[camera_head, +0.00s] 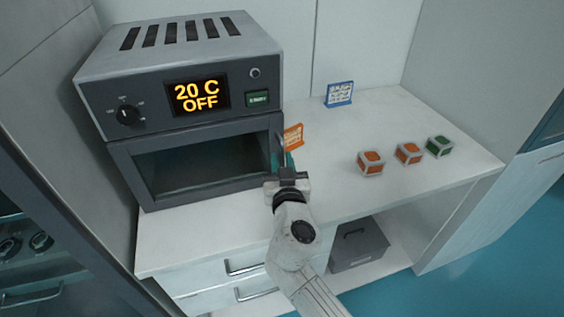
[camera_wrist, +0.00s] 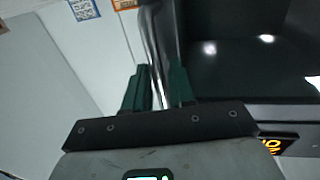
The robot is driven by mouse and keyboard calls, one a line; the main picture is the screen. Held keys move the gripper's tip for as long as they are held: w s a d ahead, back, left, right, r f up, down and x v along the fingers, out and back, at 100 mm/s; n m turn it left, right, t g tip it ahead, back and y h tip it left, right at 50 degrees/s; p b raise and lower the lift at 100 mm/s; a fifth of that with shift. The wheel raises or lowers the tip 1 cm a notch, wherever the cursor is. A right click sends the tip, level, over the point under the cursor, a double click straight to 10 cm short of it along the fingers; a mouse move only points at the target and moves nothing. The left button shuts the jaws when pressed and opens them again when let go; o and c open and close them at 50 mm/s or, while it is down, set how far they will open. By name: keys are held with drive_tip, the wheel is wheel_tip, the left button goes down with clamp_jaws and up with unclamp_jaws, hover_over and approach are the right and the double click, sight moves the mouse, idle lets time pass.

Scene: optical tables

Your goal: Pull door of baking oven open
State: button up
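The baking oven (camera_head: 180,80) is a grey box on the counter at the left. Its display reads 20 C OFF. Its door (camera_head: 200,165), a dark glass pane in a grey frame, appears closed. In the wrist view the glass (camera_wrist: 240,50) fills the upper right with bright reflections. A shiny upright handle (camera_wrist: 155,50) runs along the door's edge. My gripper (camera_head: 285,158) is at the door's right edge. Its green fingers (camera_wrist: 160,88) stand close on both sides of the handle, with a narrow gap filled by it. The exact contact is partly hidden.
An orange sign (camera_head: 293,136) stands just right of the oven, near my gripper. A blue sign (camera_head: 339,94) stands farther back. Two orange cubes (camera_head: 371,163) and a green cube (camera_head: 439,147) sit on the white counter (camera_head: 330,195). The counter in front of the oven is clear.

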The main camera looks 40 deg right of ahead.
clamp_jaws()
idle(0.3)
